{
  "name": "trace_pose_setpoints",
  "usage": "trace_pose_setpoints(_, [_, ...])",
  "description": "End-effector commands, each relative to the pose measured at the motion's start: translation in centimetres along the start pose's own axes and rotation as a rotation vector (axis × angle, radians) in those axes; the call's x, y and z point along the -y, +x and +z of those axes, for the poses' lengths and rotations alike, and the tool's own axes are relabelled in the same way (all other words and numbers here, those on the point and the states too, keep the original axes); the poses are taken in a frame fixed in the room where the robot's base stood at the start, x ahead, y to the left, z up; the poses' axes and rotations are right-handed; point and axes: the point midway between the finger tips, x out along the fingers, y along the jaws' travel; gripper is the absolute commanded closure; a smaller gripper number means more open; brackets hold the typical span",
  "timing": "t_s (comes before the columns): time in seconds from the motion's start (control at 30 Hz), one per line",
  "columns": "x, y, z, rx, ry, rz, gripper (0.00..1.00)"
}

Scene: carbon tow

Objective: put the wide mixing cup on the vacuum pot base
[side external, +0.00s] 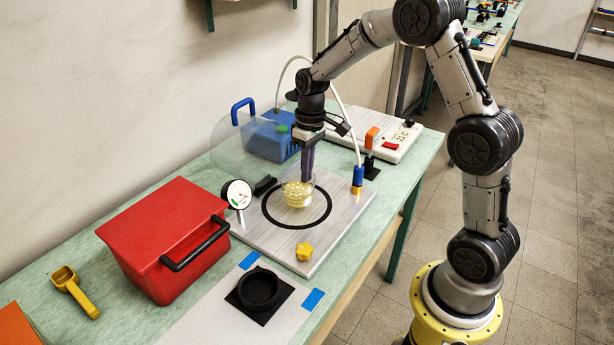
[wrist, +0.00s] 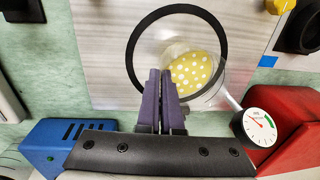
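The wide mixing cup (side external: 298,195) is clear, with a yellow, white-dotted filling. It also shows in the wrist view (wrist: 192,70), upright and inside the outline of the black ring. The vacuum pot base (side external: 345,208) is a grey plate bearing that black seal ring (side external: 329,212); the plate shows in the wrist view too (wrist: 108,50). My gripper (side external: 307,180) points down at the cup's rim. In the wrist view its purple fingers (wrist: 161,73) are nearly together on the cup's near-left wall. Whether the cup's bottom touches the plate cannot be told.
A clear dome (side external: 232,143) stands tilted behind the base, near a dial gauge (side external: 237,194). A red box (side external: 165,235), blue box (side external: 268,138), yellow knob (side external: 305,251) and blue-orange hose fitting (side external: 358,180) surround it. A black round holder (side external: 259,288) is in front.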

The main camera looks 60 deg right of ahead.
Motion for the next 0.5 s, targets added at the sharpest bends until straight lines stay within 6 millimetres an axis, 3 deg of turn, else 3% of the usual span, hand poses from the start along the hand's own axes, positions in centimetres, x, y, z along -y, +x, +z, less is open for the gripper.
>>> trace_pose_setpoints(0.13, [-0.1, 1.6, 0.0, 0.000, -0.001, 0.000, 1.00])
trace_pose_setpoints(0.5, [-0.2, 1.9, 0.0, -0.001, -0.001, 0.000, 1.00])
